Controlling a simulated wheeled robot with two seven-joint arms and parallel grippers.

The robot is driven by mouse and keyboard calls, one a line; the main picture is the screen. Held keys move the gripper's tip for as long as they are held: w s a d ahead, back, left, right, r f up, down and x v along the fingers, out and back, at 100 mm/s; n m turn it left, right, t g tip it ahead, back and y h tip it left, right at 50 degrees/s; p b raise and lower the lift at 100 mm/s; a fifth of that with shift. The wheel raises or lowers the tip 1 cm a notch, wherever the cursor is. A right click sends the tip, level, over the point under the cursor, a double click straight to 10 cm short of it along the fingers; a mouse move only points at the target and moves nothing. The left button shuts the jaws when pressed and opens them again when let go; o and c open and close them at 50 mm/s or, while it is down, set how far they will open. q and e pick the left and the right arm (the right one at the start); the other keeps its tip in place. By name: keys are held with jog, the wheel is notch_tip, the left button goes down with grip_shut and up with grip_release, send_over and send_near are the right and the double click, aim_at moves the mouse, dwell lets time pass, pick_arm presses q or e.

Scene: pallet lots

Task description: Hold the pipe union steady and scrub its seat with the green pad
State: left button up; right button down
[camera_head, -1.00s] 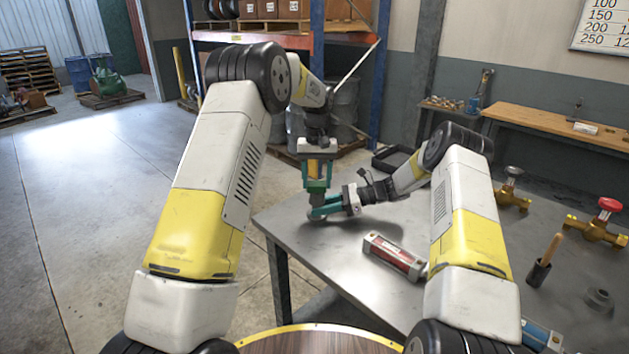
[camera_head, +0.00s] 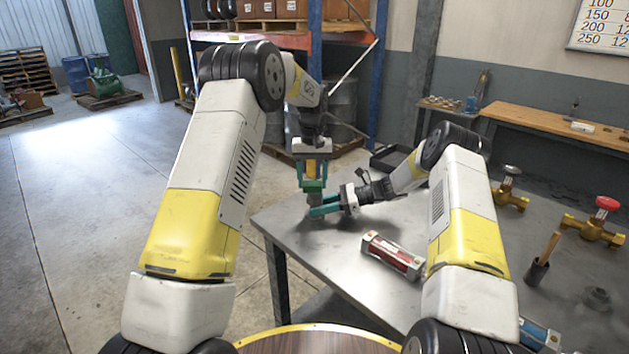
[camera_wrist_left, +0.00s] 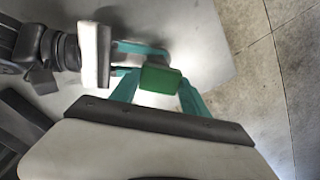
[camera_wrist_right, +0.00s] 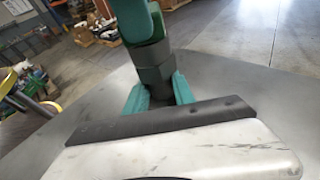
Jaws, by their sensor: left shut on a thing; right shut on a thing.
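The green pad (camera_wrist_left: 161,79) is clamped between the teal fingers of my left gripper (camera_wrist_left: 158,88), which points down at the table's far left corner. In the head view my left gripper (camera_head: 313,186) is right above my right gripper (camera_head: 323,208). My right gripper is shut on the pipe union, a dark grey stepped fitting (camera_wrist_right: 153,65) that stands upright in the right wrist view between the teal fingers (camera_wrist_right: 158,92). My left fingers are at the union's top. The seat is hidden, and I cannot tell whether the pad touches it.
A black tray (camera_head: 391,158) lies at the back.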

pick_arm(q)
jog(key=shift+d, duration=0.15)
jog(key=shift+d+f, duration=0.1)
jog(key=shift+d, duration=0.7)
jog(key=shift+r, duration=3.05)
pick_arm(e)
jog(key=c, duration=1)
grip_release()
jog(key=shift+o, duration=0.2)
